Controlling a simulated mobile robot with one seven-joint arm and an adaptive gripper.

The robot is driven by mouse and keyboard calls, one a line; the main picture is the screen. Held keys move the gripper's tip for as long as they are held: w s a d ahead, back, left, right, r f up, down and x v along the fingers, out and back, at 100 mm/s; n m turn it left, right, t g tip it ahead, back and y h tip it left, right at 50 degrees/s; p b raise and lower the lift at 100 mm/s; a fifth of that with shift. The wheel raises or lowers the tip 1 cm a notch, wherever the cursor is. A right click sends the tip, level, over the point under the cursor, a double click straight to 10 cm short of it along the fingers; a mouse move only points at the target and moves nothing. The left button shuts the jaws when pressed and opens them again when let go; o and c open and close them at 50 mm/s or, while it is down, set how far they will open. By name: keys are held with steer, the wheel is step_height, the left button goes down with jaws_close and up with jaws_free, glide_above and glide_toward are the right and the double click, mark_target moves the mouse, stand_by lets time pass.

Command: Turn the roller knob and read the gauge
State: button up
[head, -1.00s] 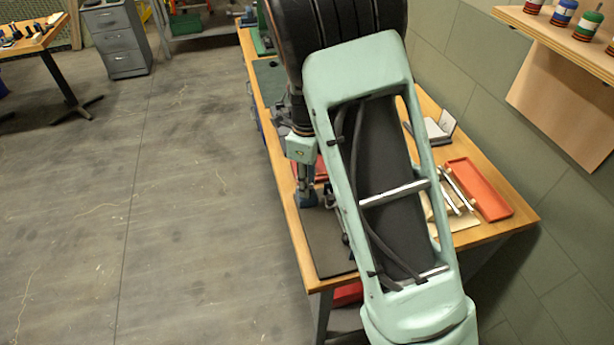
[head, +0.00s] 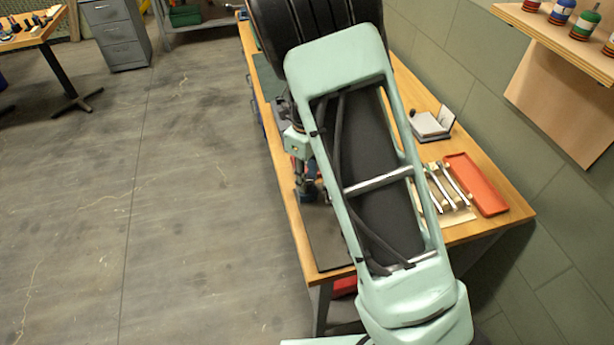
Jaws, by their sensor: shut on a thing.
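My mint-green arm link (head: 350,160) and the black part above it fill the middle of the head view and cover much of the workbench. I cannot make out my gripper's fingertips behind the arm. A small mint-green part (head: 297,143) shows at the arm's left edge. Just below it a dark blue-grey fixture (head: 308,188) stands near the bench's left edge, partly covered. I cannot make out the roller knob or the gauge, and no reading is visible.
The wooden workbench (head: 490,220) carries a red-orange tray (head: 475,184), several light tools (head: 447,187), an open box-like item (head: 432,124) and a dark mat (head: 322,238). A shelf (head: 560,45) with coloured spools hangs at right. The floor at left is clear to the grey cabinet (head: 117,35).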

steer(key=o, duration=1.2)
steer(key=shift+c, duration=0.2)
step_height(320, 180, up, 12)
